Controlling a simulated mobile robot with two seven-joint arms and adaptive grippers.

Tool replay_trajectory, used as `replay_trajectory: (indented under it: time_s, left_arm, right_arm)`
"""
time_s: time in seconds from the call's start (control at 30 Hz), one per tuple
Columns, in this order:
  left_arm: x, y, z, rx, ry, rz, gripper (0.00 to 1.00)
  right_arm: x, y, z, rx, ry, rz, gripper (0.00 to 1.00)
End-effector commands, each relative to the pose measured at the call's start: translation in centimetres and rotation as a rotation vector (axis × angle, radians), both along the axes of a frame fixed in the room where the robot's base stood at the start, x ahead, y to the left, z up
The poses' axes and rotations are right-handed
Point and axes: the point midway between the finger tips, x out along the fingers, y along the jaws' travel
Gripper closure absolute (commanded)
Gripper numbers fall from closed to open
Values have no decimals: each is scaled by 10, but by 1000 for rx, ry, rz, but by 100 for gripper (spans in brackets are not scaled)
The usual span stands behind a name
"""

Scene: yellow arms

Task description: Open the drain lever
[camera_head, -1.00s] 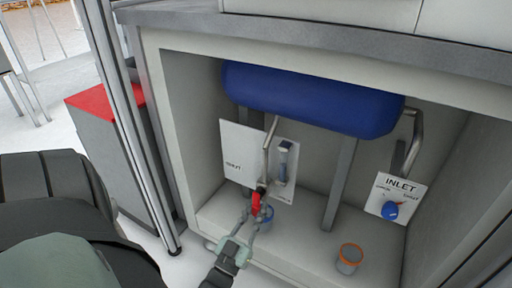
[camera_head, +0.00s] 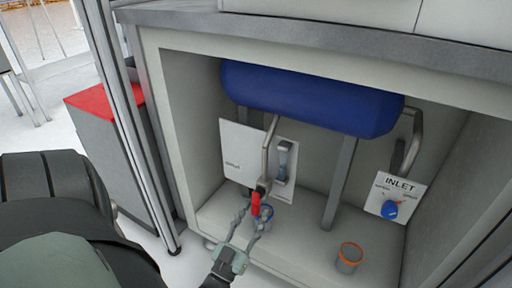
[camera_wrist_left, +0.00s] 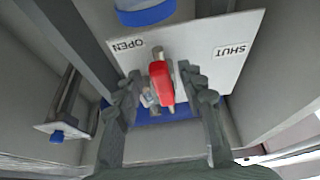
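The red drain lever (camera_head: 256,203) sits at the lower end of the grey drain pipe (camera_head: 268,150) in the cabinet. In the left wrist view the red lever (camera_wrist_left: 161,83) lies between my left gripper's spread fingers, with gaps visible at both sides. The panel behind it (camera_wrist_left: 190,45) reads OPEN on the left and SHUT on the right, upside down. My left gripper (camera_head: 252,207) is open around the lever; it also shows in the left wrist view (camera_wrist_left: 163,82). My right gripper is in neither view.
A blue tank (camera_head: 310,97) hangs above. A blue container (camera_head: 266,216) stands below the pipe, partly hidden by my gripper. An orange-rimmed cup (camera_head: 349,260) stands on the cabinet floor. An INLET panel (camera_head: 399,183) with a blue knob (camera_head: 389,209) is at the right.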

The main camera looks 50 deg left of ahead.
Motion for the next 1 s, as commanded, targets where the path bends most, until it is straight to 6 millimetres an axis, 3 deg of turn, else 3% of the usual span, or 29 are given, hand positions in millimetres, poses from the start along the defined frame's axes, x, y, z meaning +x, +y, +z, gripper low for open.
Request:
replay_trajectory:
  time_s: [0.3, 0.5, 1.0]
  left_arm:
    - [-61, -18, -28, -2, 6, 1, 60]
    - [-85, -25, -37, -2, 3, 0, 60]
    - [-91, -27, -40, -1, 1, 0, 60]
  right_arm:
    - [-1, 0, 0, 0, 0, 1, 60]
    - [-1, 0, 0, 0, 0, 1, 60]
    - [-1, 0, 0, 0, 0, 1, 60]
